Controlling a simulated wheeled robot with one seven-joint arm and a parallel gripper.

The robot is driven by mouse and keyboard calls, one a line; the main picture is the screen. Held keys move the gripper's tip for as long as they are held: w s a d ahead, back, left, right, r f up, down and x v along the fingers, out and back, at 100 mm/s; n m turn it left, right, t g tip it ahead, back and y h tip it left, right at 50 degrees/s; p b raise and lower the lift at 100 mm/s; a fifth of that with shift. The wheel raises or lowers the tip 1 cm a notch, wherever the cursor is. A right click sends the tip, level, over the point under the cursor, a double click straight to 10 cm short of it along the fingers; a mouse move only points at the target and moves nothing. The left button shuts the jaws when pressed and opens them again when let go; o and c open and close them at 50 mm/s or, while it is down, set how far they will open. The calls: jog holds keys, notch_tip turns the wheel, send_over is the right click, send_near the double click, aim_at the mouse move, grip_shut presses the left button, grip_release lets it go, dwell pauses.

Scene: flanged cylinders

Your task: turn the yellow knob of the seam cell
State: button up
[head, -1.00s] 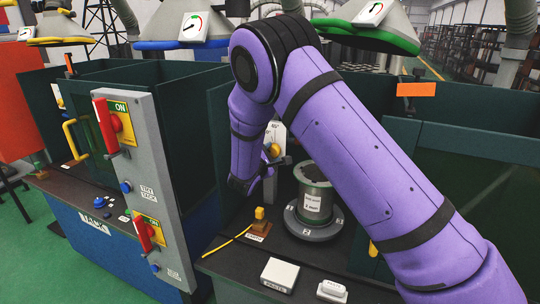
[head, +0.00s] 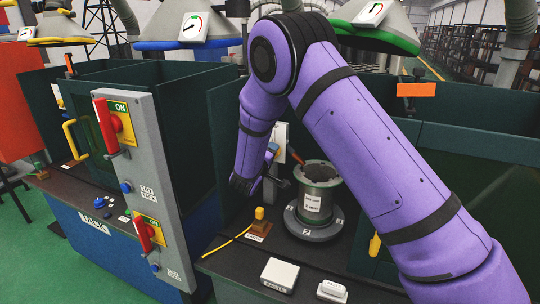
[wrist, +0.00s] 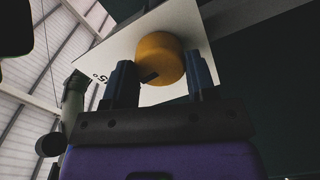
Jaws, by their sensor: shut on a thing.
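The yellow knob (wrist: 160,55) shows in the wrist view on a white dial plate (wrist: 186,22), with a dark mark at its lower left. My gripper (wrist: 161,78) has one blue-grey finger on each side of the knob and is shut on it. Part of a degree marking shows on the plate left of the knob. In the head view my gripper (head: 270,160) is at the white plate (head: 281,138) behind the flanged cylinder; the knob is hidden there. The flanged cylinder (head: 318,204) stands upright on the dark bench.
A slim orange-red part (head: 295,156) shows between gripper and cylinder. A small yellow button on a brown block (head: 259,216) with a yellow cable is in front. A grey switch panel (head: 140,180) stands left. A white box (head: 280,273) lies at the bench front.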

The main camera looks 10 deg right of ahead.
jog(key=shift+f+m, duration=0.1)
jog(key=shift+m, duration=0.7)
jog(key=o, duration=1.3)
jog(key=shift+s+a, duration=0.1)
jog(key=v, duration=1)
jog(key=shift+s+a, duration=0.2)
jog(key=shift+s, duration=0.05)
